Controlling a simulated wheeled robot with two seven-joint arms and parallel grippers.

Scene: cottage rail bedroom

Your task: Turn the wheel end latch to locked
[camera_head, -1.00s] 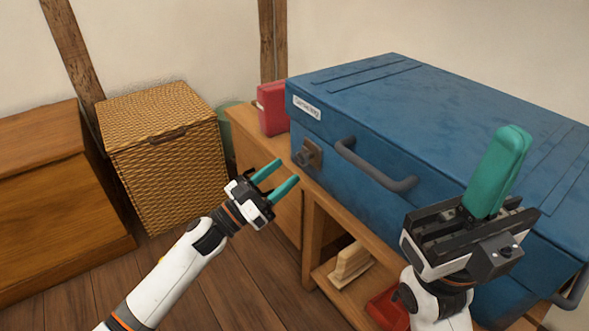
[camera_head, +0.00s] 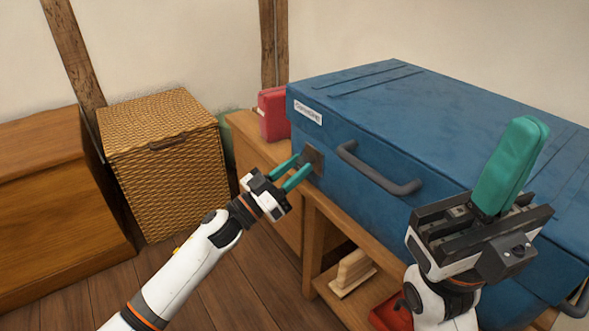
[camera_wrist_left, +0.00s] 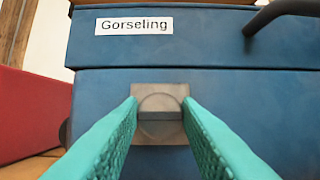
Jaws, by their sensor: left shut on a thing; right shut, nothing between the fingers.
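A blue case (camera_head: 400,110) with a grey handle (camera_head: 375,170) sits on a wooden bench; its label reads "Gorseling". The latch is a grey metal plate with a round knob and a crossbar; it shows in the left wrist view (camera_wrist_left: 160,104), and its plate (camera_head: 314,158) shows on the case front in the head view. The crossbar looks level. My left gripper (camera_head: 297,173) is shut on the latch, its teal fingers on either side of the crossbar. My right gripper (camera_head: 510,165) is shut and empty, pointing up in front of the case.
A red box (camera_head: 273,115) stands on the bench left of the case, close to the latch. A wicker hamper (camera_head: 165,165) and a wooden chest (camera_head: 50,190) stand further left. A wooden brush-like thing (camera_head: 353,272) and a red thing (camera_head: 388,312) lie on the lower shelf.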

